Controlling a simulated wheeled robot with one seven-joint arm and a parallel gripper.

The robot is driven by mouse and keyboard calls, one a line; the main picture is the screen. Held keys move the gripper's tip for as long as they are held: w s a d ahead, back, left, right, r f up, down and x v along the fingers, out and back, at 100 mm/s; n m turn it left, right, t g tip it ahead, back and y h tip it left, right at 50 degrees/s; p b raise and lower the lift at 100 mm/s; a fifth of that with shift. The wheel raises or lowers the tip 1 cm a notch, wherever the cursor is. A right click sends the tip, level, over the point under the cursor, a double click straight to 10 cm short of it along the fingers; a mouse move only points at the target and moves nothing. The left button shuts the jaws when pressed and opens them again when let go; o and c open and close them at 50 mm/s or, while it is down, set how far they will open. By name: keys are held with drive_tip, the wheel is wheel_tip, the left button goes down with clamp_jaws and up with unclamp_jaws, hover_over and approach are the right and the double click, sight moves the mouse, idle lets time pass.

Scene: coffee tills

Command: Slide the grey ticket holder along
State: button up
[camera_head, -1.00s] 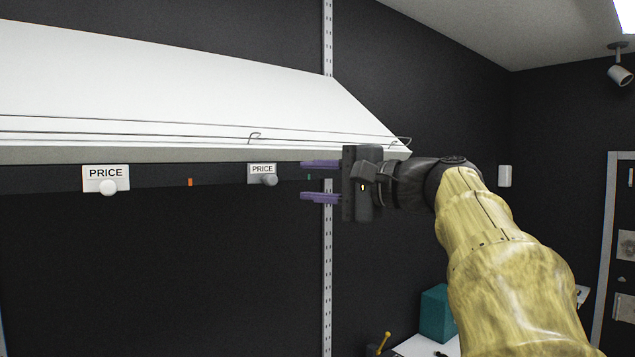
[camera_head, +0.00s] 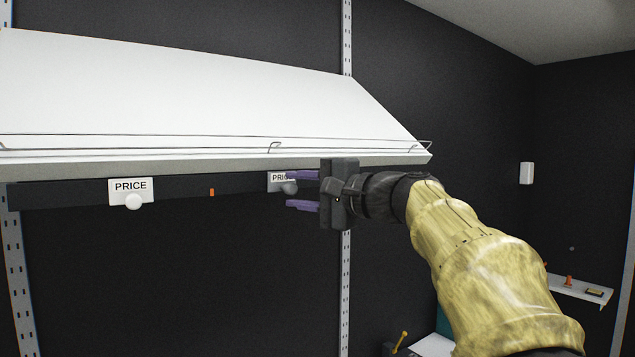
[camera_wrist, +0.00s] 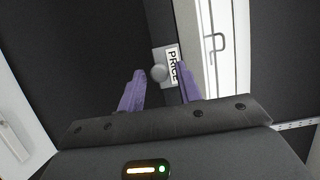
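The grey ticket holder is a PRICE card with a grey knob (camera_head: 289,188) on the dark rail under the shelf's front edge. In the wrist view its card (camera_wrist: 172,66) and grey knob (camera_wrist: 158,73) show just ahead of my fingers. My gripper (camera_head: 287,191) is open, with two purple fingers pointing left. In the wrist view the knob lies between the fingertips (camera_wrist: 160,78), apart from both. In the head view the upper finger covers part of the card. I cannot tell how deep the knob sits between the fingers.
A second PRICE holder with a white knob (camera_head: 132,200) sits further left on the rail (camera_head: 60,194). An orange mark (camera_head: 212,192) is on the rail between the holders. The white sloped shelf (camera_head: 210,100) with a wire front hangs just above my gripper.

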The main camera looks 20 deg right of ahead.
drive_tip(key=shift+w+a, duration=0.2)
drive_tip(key=shift+w, duration=0.1)
drive_tip(key=shift+c, duration=0.6)
clamp_jaws()
drive_tip(key=w+d+p, duration=0.2)
drive_tip(key=w+d, duration=0.1)
drive_tip(key=d, duration=0.7)
drive_tip(key=shift+w+d+f, duration=0.2)
drive_tip(key=shift+w+d, duration=0.05)
drive_tip(key=shift+d, duration=0.05)
drive_tip(key=shift+o, duration=1.8)
unclamp_jaws()
drive_tip(key=shift+s+d, duration=0.1)
drive_tip(key=shift+r, duration=0.1)
drive_tip(key=b+v, duration=0.6)
drive_tip(key=v, duration=1.1)
drive_tip(key=shift+s, duration=0.2)
